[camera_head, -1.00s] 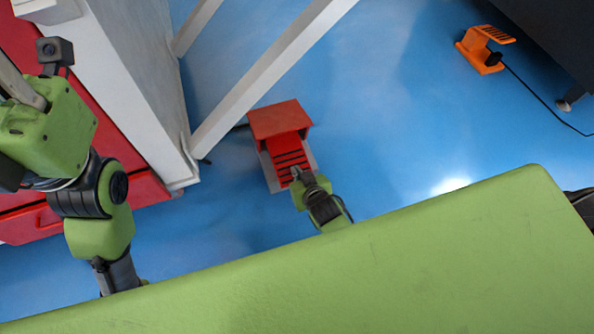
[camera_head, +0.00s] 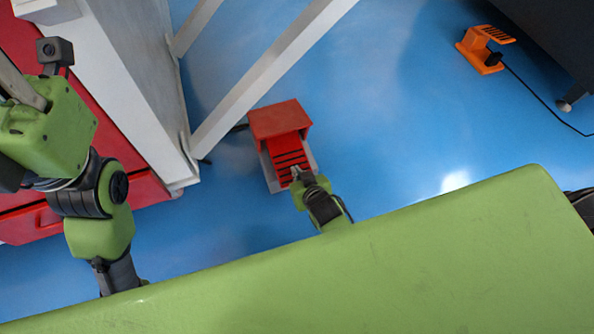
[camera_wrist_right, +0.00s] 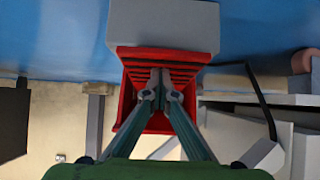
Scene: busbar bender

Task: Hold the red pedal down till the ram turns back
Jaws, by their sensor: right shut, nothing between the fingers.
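The red pedal (camera_head: 287,152) sits on the blue floor under a red hood (camera_head: 280,119), with black ribs across its tread and grey side walls. It also shows in the right wrist view (camera_wrist_right: 187,69). My right gripper (camera_head: 297,171) is shut and empty, its tips at the pedal's ribbed tread near the open end. In the right wrist view the closed fingertips (camera_wrist_right: 160,88) lie over the tread. They look to be touching it, but how far the pedal is pressed I cannot tell. My left arm is at the left; its fingers are out of view. The ram is not identifiable in view.
An orange pedal (camera_head: 484,48) with a black cable stands on the floor at the upper right. A white frame leg (camera_head: 262,82) slants down close left of the red pedal. A red cabinet (camera_head: 72,203) is at the left. Blue floor is clear right of the pedal.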

